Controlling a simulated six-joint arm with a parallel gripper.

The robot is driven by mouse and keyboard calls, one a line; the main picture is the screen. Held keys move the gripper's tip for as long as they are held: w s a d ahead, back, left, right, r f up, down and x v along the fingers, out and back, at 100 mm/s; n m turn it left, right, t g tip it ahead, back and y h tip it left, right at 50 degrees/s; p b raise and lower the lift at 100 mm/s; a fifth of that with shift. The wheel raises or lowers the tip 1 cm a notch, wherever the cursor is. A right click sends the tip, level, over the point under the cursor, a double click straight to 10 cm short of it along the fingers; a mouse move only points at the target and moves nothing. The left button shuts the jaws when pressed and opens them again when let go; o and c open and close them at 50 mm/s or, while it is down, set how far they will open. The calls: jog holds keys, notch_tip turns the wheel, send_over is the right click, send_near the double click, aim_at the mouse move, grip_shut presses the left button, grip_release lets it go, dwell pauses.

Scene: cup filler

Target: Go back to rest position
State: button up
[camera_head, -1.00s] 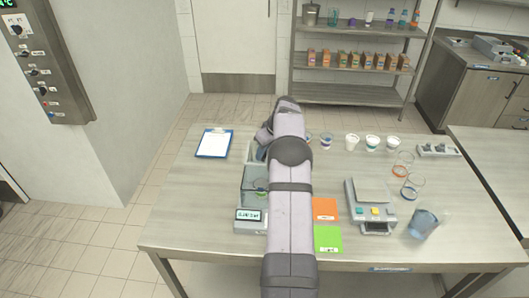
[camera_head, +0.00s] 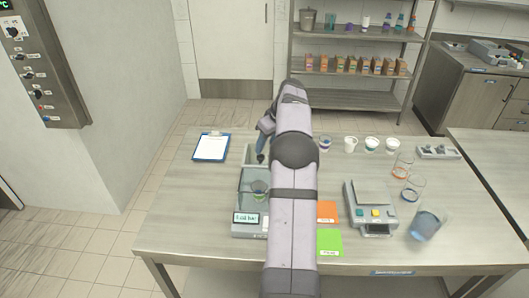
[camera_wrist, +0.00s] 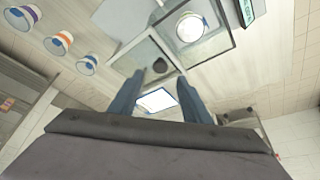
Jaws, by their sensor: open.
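My gripper (camera_head: 261,156) hangs above the back of the grey cup filler (camera_head: 248,218), apart from it. In the wrist view my gripper (camera_wrist: 159,84) is open, with nothing between its two blue-grey fingers. The wrist view shows this cup from above (camera_wrist: 190,27), away from the fingers.
Several cups (camera_head: 350,145) stand in a row right of my arm. A clipboard (camera_head: 211,146) lies at left. Orange (camera_head: 327,212) and green (camera_head: 329,242) squares, a scale (camera_head: 371,207) and a blue jug (camera_head: 425,226) are at right. The table's front left is clear.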

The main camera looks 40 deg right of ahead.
jog(key=shift+s+r, duration=0.2)
jog(key=shift+r, duration=0.25)
jog(key=s+a+f+g, duration=0.1)
jog(key=s+a, duration=0.1)
jog(key=a, duration=1)
jog(key=s+a+g, duration=0.2)
jog(key=s+a, duration=0.1)
jog(key=a, duration=1)
jog(key=s+a+f, duration=0.3)
jog(key=s+a, duration=0.4)
jog(key=s, duration=0.3)
jog(key=s+a+f+g, duration=0.1)
jog(key=s+a+f, duration=0.2)
jog(key=s+a, duration=0.4)
jog(key=s, duration=0.4)
jog(key=shift+s+a+g, duration=0.15)
jog(key=shift+a+g, duration=0.15)
jog(key=shift+a, duration=0.1)
